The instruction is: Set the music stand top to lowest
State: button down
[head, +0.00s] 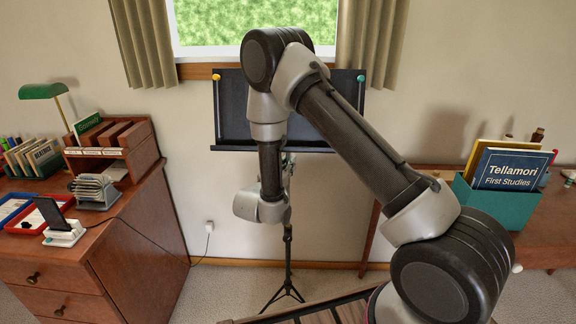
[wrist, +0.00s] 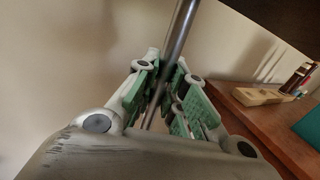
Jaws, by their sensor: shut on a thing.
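The music stand's black top (head: 232,115) stands raised in front of the wall below the window, with a yellow knob and a teal knob at its upper corners. My arm hides its middle. Its thin dark pole (head: 288,248) runs down to tripod legs on the floor. In the wrist view, my gripper (wrist: 167,78) has its green-padded fingers shut around the grey metal pole (wrist: 183,28). The dark underside of the top (wrist: 285,20) shows at upper right. In the head view the gripper is mostly hidden behind my arm, just below the top.
A wooden desk (head: 135,235) with trays and a letter rack stands left. A wooden table (head: 540,240) at right holds a teal box (head: 500,206) of books. It also shows in the wrist view (wrist: 275,125). Carpet around the tripod is clear.

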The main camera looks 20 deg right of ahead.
notch_tip(320, 180, down, 16)
jog(key=shift+f, duration=0.2)
dwell(0.4)
jog(key=shift+s, duration=0.1)
jog(key=c, duration=1.6)
grip_release()
jog(key=shift+f, duration=0.15)
jog(key=shift+c, duration=0.2)
jog(key=shift+o, duration=0.9)
jog(key=v, duration=1.1)
jog(key=shift+s+a, duration=0.3)
